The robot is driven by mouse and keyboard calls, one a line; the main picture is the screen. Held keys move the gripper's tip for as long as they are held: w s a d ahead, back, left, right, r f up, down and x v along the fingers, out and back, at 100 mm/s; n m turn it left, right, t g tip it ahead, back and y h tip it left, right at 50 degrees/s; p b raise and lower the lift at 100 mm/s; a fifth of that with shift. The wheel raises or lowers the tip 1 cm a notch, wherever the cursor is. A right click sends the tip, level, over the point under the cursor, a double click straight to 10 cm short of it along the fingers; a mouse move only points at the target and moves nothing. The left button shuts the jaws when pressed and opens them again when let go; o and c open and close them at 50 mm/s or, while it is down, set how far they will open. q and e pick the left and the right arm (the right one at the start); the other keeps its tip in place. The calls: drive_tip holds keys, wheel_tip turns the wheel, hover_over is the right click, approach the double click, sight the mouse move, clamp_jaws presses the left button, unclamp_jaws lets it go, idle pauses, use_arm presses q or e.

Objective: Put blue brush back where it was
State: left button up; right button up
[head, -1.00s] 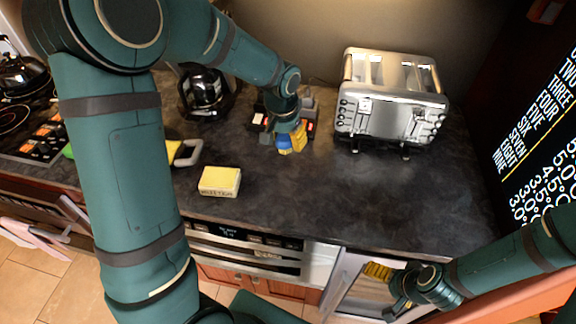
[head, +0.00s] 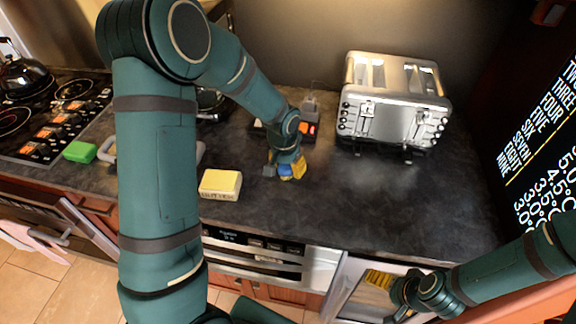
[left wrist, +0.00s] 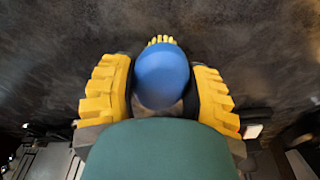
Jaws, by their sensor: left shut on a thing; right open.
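The blue brush (head: 285,171) is between the yellow fingers of my left gripper (head: 286,172), low over the dark countertop in front of the toaster's left side. In the left wrist view the brush's rounded blue top (left wrist: 162,75) fills the space between the two fingers (left wrist: 160,98), with a bit of yellow showing beyond it. Its lower part is hidden, and I cannot tell whether it touches the counter. My right gripper (head: 390,290) is open and empty at the lower right, in front of the cabinet fronts below the counter edge.
A yellow-topped sponge block (head: 221,184) lies left of my left gripper. A silver toaster (head: 394,105) stands to the right. A dark device with red lights (head: 308,129) is behind the gripper. A green block (head: 80,151) lies near the stove. The counter at front right is clear.

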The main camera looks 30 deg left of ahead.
sight(284, 168)
use_arm(q)
drive_tip(key=shift+f, duration=0.1)
drive_tip(key=o, duration=1.3)
drive_tip(key=shift+c, duration=0.2)
drive_tip(key=shift+r, duration=0.25)
wheel_tip(284, 168, up, 12)
drive_tip(key=s+p, duration=0.1)
drive_tip(key=shift+s+f, duration=0.2)
drive_tip(key=shift+s, duration=0.2)
drive_tip(key=shift+s, duration=0.1)
